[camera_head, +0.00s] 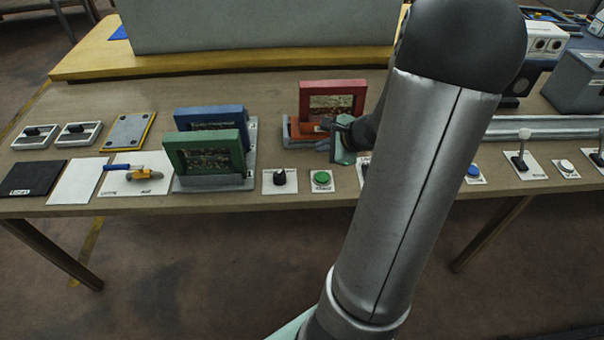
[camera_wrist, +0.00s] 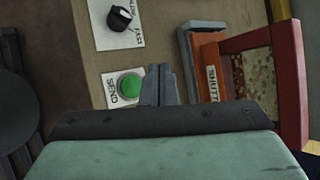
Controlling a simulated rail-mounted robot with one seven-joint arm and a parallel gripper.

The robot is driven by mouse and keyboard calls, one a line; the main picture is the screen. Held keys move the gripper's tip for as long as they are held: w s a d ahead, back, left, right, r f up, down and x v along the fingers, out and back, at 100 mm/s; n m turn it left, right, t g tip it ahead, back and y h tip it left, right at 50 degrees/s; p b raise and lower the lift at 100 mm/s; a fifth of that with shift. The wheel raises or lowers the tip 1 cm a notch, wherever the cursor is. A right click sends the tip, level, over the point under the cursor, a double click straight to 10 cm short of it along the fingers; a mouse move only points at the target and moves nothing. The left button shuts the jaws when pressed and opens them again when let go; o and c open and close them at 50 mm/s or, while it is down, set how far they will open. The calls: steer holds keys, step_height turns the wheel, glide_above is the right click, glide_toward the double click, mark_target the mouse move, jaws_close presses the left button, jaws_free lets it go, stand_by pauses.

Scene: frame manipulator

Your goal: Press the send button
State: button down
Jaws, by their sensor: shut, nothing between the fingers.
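The send button is a round green button (camera_head: 321,178) on a small white plate at the front part of the table. In the wrist view the green button (camera_wrist: 129,86) sits beside the printed word SEND, just left of my fingertips. My gripper (camera_wrist: 158,84) is shut and empty, its narrow fingers together. In the head view my gripper (camera_head: 327,124) is partly hidden by my arm and is above and slightly to the right of the button, in front of the red frame. I cannot tell its exact height over the table.
A black knob (camera_head: 280,178) is just left of the button. A red frame (camera_head: 331,97) on an orange shuttle (camera_wrist: 209,80) stands close behind. Green (camera_head: 205,152) and blue (camera_head: 211,117) frames stand to the left. A blue button (camera_head: 473,171) and a lever (camera_head: 521,158) are to the right.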

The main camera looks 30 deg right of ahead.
mark_target(326, 178)
steer(key=shift+d+f+m, duration=0.3)
steer(key=shift+d+m, duration=0.2)
steer(key=shift+d, duration=0.25)
steer(key=shift+f, duration=0.15)
step_height(326, 178, down, 8)
steer(key=b, duration=0.7)
steer(key=shift+f+b, duration=0.3)
steer(key=shift+b, duration=0.05)
steer(key=shift+f, duration=0.1)
stand_by(1.1)
steer(key=shift+f+b, duration=0.3)
steer(key=shift+b, duration=0.3)
